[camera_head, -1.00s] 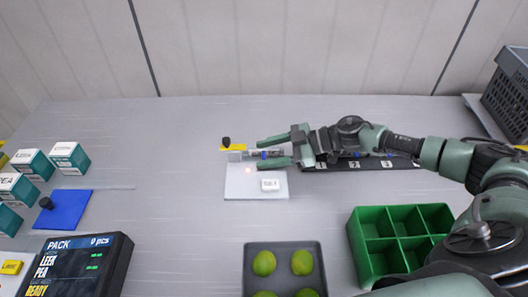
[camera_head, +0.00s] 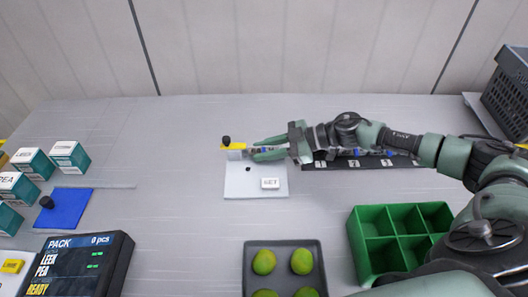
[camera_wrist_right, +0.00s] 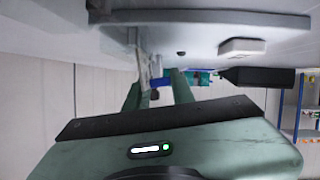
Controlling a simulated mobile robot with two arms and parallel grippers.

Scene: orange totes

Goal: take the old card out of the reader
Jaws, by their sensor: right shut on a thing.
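A pale plate (camera_head: 244,183) on the table bears a small upright holder (camera_head: 235,155) with a yellow strip (camera_head: 232,147) and a black knob (camera_head: 226,141) at its back edge. I cannot make out a flat card. My right gripper (camera_head: 256,150) comes in from the right at the holder and is shut on a small grey and blue piece, mostly hidden by the fingers. Its blue part (camera_wrist_right: 156,84) shows between the fingers in the right wrist view. I cannot tell whether the piece still sits in the holder. My left gripper is not in view.
A small white labelled block (camera_head: 270,183) sits on the plate. A dark numbered strip (camera_head: 375,162) lies under my right arm. A green divided tray (camera_head: 372,262), a grey tray of green fruit (camera_head: 256,246) and a black display (camera_head: 84,270) stand nearer.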

